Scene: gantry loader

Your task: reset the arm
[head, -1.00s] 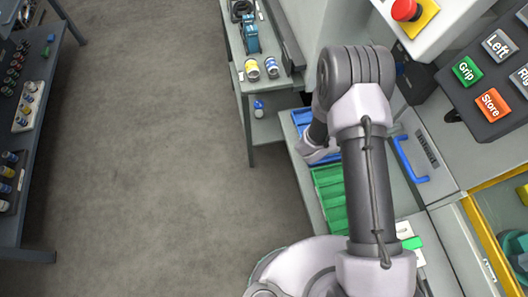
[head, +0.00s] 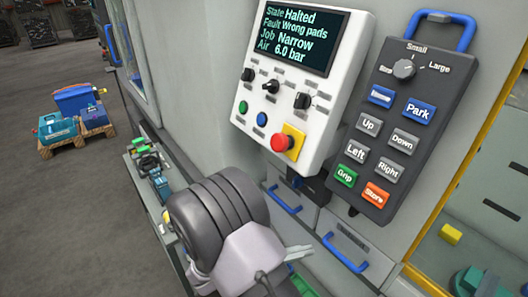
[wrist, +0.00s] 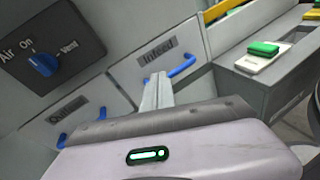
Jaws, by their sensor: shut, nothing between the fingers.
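My arm rises from the bottom of the head view, with its dark ribbed joint in front of the cabinet. My gripper (head: 297,251) shows as pale fingers to the right of that joint, in front of the drawers. In the wrist view my gripper (wrist: 158,88) has its two fingers together, with nothing between them. The fingertips appear near the drawer labelled Infeed (wrist: 145,60) and its blue handle (wrist: 183,67); I cannot tell whether they touch it.
The control screen (head: 289,35) reads Halted, Wrong pads, Job Narrow, Air 6.0 bar. A red emergency button (head: 283,143) and a button pendant (head: 408,120) are above the drawers. An air knob (wrist: 42,63) is at left.

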